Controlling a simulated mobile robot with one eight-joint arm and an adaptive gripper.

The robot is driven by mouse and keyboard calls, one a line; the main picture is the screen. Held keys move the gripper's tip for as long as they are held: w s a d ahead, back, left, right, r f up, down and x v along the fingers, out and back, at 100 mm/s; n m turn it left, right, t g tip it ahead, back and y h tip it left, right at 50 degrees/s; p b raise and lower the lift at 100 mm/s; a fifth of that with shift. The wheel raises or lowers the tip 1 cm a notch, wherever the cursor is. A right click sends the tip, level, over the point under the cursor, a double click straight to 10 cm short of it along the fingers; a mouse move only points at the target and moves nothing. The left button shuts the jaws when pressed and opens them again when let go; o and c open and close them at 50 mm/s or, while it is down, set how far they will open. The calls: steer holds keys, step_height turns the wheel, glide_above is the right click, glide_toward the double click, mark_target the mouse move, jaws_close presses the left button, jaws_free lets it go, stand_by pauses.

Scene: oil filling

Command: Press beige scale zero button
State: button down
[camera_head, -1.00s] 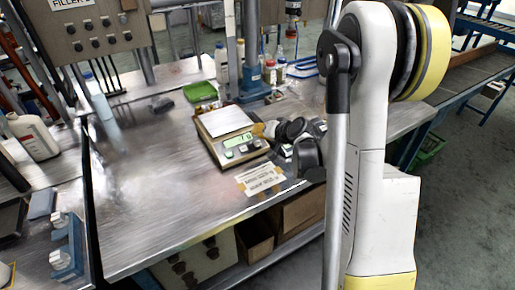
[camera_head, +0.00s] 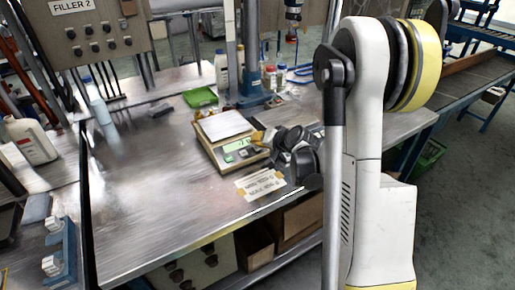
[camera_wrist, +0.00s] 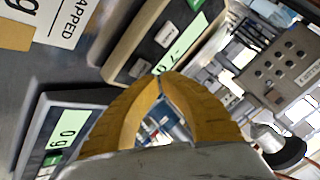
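The beige scale (camera_head: 213,152) stands on the metal table in the head view, with a silver pan (camera_head: 223,125) and a lit green display (camera_head: 237,145). In the wrist view the beige scale (camera_wrist: 125,42) lies beyond my fingertips, and its display (camera_wrist: 187,42) appears to read -7 g. Pale buttons sit on its dark panel, one (camera_wrist: 166,35) beside the display and another (camera_wrist: 140,68) close to the fingertips. My gripper (camera_wrist: 163,76) has yellow fingers with their tips together and nothing between them. It is at the scale's front right; contact cannot be told.
A second, grey scale (camera_wrist: 36,124) reading 0 g is close by in the wrist view. A taped paper label (camera_head: 260,184) lies in front of the beige scale. A green tray (camera_head: 200,97), bottles (camera_head: 221,68) and a blue stand (camera_head: 250,82) are behind.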

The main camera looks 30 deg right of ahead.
mark_target(259, 155)
stand_by(0.7)
steer(key=shift+w+f+b, duration=0.15)
steer(key=shift+f+b, duration=0.3)
steer(key=shift+w+f, duration=0.1)
steer(key=shift+f, duration=0.25)
stand_by(0.5)
steer(key=shift+r, duration=0.2)
steer(key=shift+s+r+p, duration=0.25)
steer(key=shift+r+p, duration=0.1)
steer(key=shift+r, duration=0.25)
steer(key=r+p, duration=0.1)
steer(key=s+r+p, duration=0.1)
steer(key=r, duration=0.1)
steer(key=r+p, duration=0.1)
steer(key=shift+s+r, duration=0.35)
steer(key=shift+s, duration=0.05)
stand_by(0.8)
